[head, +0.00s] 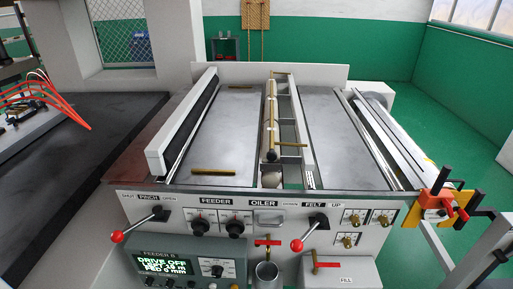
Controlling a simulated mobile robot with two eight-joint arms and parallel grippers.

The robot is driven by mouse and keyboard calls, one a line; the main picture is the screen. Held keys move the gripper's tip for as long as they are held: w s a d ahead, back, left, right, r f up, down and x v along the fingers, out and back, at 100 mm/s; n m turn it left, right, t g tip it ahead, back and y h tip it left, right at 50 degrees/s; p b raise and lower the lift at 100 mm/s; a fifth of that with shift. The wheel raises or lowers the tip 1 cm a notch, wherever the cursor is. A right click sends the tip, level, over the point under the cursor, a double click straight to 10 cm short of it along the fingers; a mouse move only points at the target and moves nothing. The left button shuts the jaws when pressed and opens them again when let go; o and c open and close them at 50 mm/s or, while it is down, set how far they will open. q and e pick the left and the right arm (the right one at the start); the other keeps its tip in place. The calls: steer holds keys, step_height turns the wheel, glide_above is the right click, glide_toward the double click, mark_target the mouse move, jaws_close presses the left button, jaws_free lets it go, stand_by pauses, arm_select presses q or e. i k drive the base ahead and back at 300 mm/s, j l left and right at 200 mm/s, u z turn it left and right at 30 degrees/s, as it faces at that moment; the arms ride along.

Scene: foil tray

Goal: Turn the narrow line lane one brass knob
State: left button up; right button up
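Several brass knobs sit at the right of the pale front panel (160,204). One is the upper left knob (354,217), one the upper right knob (383,218), and one the lower knob (347,240). Each sits by a small plate whose lettering is too small to read, so I cannot tell which is the narrow line lane one knob. Neither of my grippers can be made out in the head view.
Red-ball levers, left (117,237) and right (297,245), and black feeder knobs (234,227) share the panel. Below are a display box reading DRIVE OFF (165,268), a metal cup (266,274) and red-handled valves (268,242). A yellow-red clamp (437,203) stands at the right.

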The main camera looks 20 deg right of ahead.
mark_target(354, 219)
steer(key=z, duration=1.4)
steer(key=i+l+z, duration=0.35)
steer(key=l, duration=0.15)
steer(key=k, duration=0.1)
